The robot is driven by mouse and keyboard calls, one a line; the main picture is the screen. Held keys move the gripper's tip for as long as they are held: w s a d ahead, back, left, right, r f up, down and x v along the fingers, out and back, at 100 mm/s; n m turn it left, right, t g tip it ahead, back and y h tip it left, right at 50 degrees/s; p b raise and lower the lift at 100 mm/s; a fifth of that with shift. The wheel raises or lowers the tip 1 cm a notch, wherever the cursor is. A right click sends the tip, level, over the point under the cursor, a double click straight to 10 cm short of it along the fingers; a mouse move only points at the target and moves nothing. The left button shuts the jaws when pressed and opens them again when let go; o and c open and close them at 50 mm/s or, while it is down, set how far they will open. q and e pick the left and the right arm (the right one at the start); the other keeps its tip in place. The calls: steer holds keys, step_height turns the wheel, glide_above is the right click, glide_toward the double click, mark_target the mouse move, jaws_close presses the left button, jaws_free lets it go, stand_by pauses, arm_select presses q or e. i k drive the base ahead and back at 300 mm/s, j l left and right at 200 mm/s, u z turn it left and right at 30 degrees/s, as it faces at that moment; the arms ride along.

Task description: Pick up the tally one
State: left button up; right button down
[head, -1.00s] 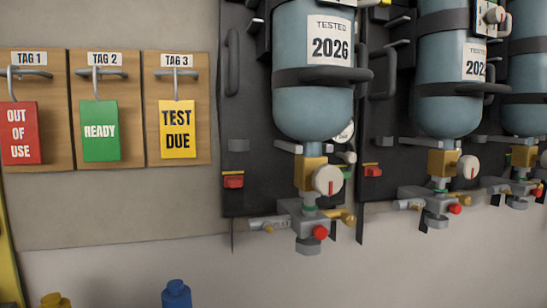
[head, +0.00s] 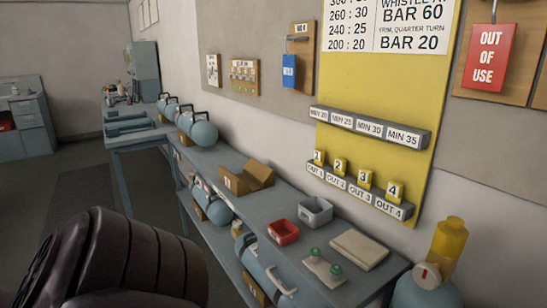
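The tally marked 1 (head: 319,157) is a small yellow piece with a black numeral. It stands at the left end of a grey rack labelled OUT (head: 348,186), low on the yellow board, above the OUT 1 label. Tallies 2 (head: 340,166) and 3 (head: 365,178) stand to its right, with another marked 4 at the far end. A dark part of my arm fills the lower left. Neither gripper shows in the view.
A grey bench (head: 262,200) runs below the rack. It holds a red bin (head: 284,232), a grey bin (head: 315,212), a cardboard box (head: 248,178), a beige pad (head: 359,249) and blue cylinders. A yellow-topped cylinder (head: 448,240) stands at the right. Open floor lies at the left.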

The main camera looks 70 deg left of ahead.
mark_target(319, 156)
steer(key=u, duration=1.8)
